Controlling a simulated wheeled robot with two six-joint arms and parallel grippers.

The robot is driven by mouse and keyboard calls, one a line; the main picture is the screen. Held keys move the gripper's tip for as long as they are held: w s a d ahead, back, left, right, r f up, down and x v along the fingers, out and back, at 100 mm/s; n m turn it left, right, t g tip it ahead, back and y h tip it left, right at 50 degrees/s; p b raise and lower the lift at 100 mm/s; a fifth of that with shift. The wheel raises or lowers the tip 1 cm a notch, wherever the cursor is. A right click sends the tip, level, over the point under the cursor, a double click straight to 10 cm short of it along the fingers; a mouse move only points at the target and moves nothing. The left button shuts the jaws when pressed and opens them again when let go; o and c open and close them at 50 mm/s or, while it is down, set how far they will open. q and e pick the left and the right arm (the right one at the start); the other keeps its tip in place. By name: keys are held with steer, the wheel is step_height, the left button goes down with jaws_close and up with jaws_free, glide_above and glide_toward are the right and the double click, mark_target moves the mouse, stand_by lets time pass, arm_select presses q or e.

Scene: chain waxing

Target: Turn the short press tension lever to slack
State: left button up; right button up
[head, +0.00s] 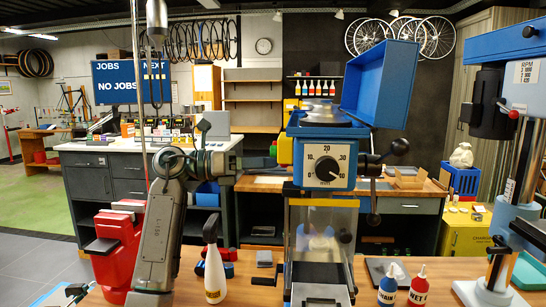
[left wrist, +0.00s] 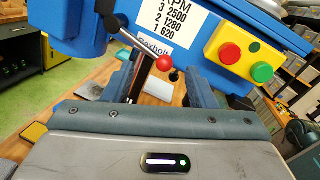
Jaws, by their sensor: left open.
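The short press (head: 328,168) is the blue machine in the middle of the head view, with a round dial on its front and its blue top cover raised. Its left side fills the upper left wrist view, with a speed label (left wrist: 172,22). A lever with a red ball end (left wrist: 164,62) and a dark shaft stands out below that label. My left gripper (head: 258,163) is at the press's left side; in the left wrist view my left gripper (left wrist: 163,82) is open, with the red ball between its fingers as seen, contact unclear. In the head view this lever is hidden. My right gripper is not in view.
A yellow plate with red and green buttons (left wrist: 240,56) is close by at right in the wrist view. A taller press (head: 515,170) stands at right. A white spray bottle (head: 214,268) and two small bottles (head: 419,288) stand on the bench. A red stand (head: 118,240) is at left.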

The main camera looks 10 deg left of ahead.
arm_select(q)
steer(key=shift+x, duration=1.1)
steer(key=c, duration=1.1)
jaws_close()
steer(key=shift+r, duration=0.1)
